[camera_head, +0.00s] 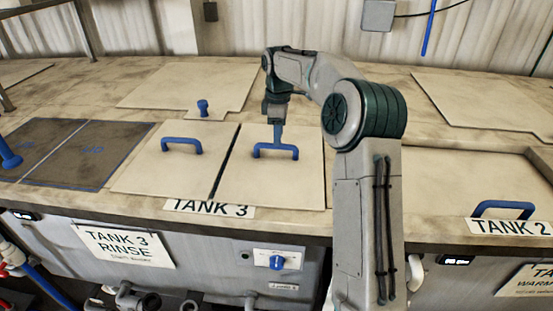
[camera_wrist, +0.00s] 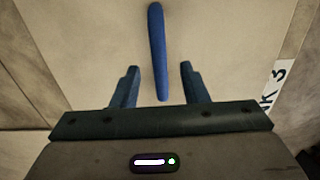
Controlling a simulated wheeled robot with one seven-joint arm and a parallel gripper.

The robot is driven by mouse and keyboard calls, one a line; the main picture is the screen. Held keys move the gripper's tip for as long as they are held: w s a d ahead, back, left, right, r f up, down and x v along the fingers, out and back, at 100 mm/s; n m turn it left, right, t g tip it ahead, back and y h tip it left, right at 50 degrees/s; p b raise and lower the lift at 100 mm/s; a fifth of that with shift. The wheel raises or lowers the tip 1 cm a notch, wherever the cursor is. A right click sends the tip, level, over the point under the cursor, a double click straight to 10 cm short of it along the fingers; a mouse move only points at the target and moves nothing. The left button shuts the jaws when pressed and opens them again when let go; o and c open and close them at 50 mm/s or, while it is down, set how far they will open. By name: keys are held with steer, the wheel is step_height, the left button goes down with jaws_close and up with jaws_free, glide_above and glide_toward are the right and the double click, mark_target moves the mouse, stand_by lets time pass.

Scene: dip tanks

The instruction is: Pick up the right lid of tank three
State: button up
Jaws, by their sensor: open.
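The right lid of tank three (camera_head: 300,185) is a flat cream panel with a blue bar handle (camera_head: 276,153). It lies flat above the "TANK 3" label (camera_head: 210,207). My gripper (camera_head: 277,140) points down over this handle. In the wrist view, my gripper (camera_wrist: 159,75) is open, with one finger on each side of the blue handle (camera_wrist: 157,50) and gaps showing between. The handle runs lengthwise between the fingers; I cannot tell whether they are low enough to straddle it. The left lid (camera_head: 165,170) lies beside it with its own blue handle (camera_head: 181,145).
A dark panel with blue outlines (camera_head: 75,150) lies at the left. Behind the lids is a cream panel with a blue knob (camera_head: 203,107). Tank 2's blue handle (camera_head: 503,208) is at the right. A control box with a blue dial (camera_head: 277,262) is on the front face.

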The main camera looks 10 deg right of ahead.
mark_target(276, 152)
steer(key=f, duration=0.1)
steer(key=f+p, duration=0.1)
steer(key=f, duration=0.2)
steer(key=shift+w+a+f+p, duration=0.1)
steer(key=shift+a+p, duration=0.2)
steer(key=shift+p, duration=0.05)
steer(key=shift+f, duration=0.55)
jaws_close()
steer(key=shift+r, duration=0.15)
stand_by(0.5)
